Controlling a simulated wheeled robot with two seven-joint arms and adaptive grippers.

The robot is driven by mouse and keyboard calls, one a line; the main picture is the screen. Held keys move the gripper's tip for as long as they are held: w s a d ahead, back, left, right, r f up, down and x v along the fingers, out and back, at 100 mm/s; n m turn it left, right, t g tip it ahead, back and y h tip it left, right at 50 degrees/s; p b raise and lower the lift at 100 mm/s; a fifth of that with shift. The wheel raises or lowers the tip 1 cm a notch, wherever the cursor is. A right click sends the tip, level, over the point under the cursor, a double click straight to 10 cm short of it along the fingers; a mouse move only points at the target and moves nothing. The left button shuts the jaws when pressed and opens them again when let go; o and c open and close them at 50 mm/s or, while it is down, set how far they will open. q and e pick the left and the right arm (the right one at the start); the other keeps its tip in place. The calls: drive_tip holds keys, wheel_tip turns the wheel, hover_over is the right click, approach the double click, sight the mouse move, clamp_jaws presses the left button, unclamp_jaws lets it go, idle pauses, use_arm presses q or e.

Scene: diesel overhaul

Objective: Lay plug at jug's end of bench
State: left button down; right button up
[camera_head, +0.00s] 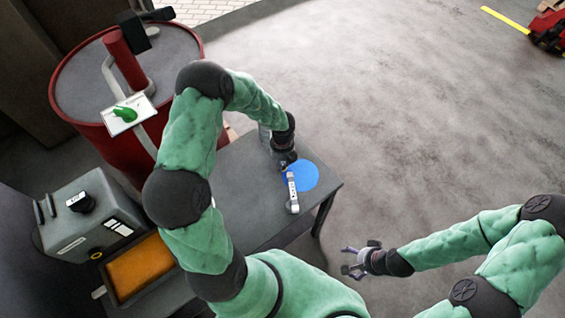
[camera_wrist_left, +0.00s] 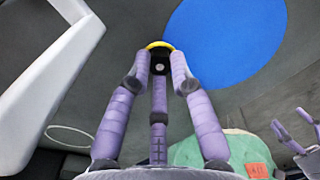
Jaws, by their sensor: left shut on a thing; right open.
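A small black plug with a yellow rim (camera_wrist_left: 160,48) is between the fingertips of my left gripper (camera_wrist_left: 159,72), which is shut on it. The plug is over the dark grey bench (camera_head: 245,205), near the flat blue disc (camera_wrist_left: 225,40). In the head view my left gripper (camera_head: 287,168) is beside the blue disc (camera_head: 317,177), and the plug cannot be made out. A large white curved handle shape (camera_wrist_left: 45,80), possibly the jug's, stands left of the gripper in the wrist view. My right gripper (camera_head: 358,260) is open and empty, off the bench's right side.
A pale bar (camera_head: 292,192) shows at the disc's left edge. A red drum (camera_head: 125,160) stands behind the bench. A grey box (camera_head: 85,222) and an orange-filled tray (camera_head: 112,290) are at left.

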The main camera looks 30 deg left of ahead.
use_arm(q)
drive_tip(key=shift+f, duration=0.1)
drive_tip(key=c, duration=1)
unclamp_jaws()
